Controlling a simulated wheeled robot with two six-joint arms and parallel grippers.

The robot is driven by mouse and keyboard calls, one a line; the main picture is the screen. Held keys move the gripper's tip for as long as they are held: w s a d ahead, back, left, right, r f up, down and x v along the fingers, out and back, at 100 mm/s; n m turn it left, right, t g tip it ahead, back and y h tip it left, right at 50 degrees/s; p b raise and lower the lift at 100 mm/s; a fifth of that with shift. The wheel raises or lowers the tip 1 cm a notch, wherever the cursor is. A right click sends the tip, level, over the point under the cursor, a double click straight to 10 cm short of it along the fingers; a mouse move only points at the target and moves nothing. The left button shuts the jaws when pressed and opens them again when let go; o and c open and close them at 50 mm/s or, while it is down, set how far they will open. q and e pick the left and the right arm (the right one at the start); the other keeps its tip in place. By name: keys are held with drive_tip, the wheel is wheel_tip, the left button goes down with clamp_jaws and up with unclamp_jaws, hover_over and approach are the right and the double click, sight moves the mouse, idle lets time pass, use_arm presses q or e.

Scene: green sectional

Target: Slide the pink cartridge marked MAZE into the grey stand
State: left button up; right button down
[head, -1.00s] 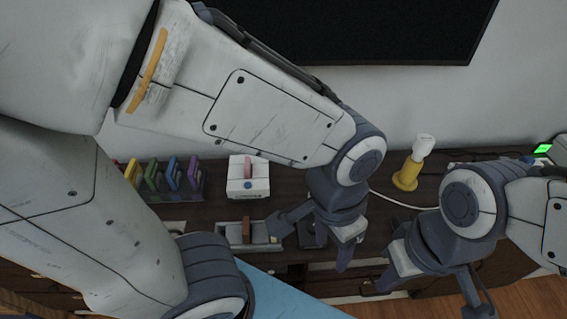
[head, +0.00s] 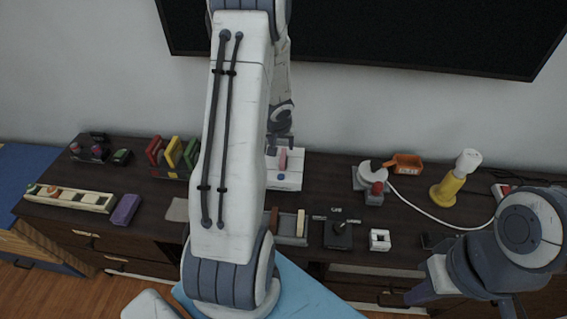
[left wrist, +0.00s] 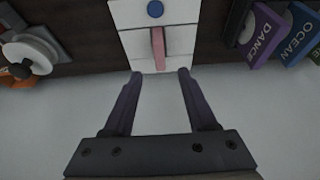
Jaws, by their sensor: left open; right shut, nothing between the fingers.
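The pink cartridge (head: 283,159) stands upright in the white box (head: 290,180) at the back, behind my left arm. The left wrist view shows it as a thin pink edge (left wrist: 158,48) near a round blue button; no MAZE lettering is readable. My left gripper (head: 280,143) is open, its fingers (left wrist: 157,72) to either side of the cartridge's line and not closed on it. My right gripper (head: 508,305) is shut and empty at the lower right, cut off by the frame.
A grey tray (head: 291,239) with small blocks is in front of the box. A black joystick (head: 338,232), an orange scoop (head: 404,164) and a yellow lamp-like object (head: 450,187) stand to the right. A purple block (head: 126,209) lies at left. A cable crosses the cabinet top.

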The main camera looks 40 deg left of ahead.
sight(283, 154)
use_arm(q)
drive_tip(key=b+x, duration=0.2)
drive_tip(key=x, duration=0.2)
drive_tip(key=shift+f, duration=0.15)
drive_tip(key=b+x, duration=0.2)
drive_tip(key=x, duration=0.3)
clamp_jaws()
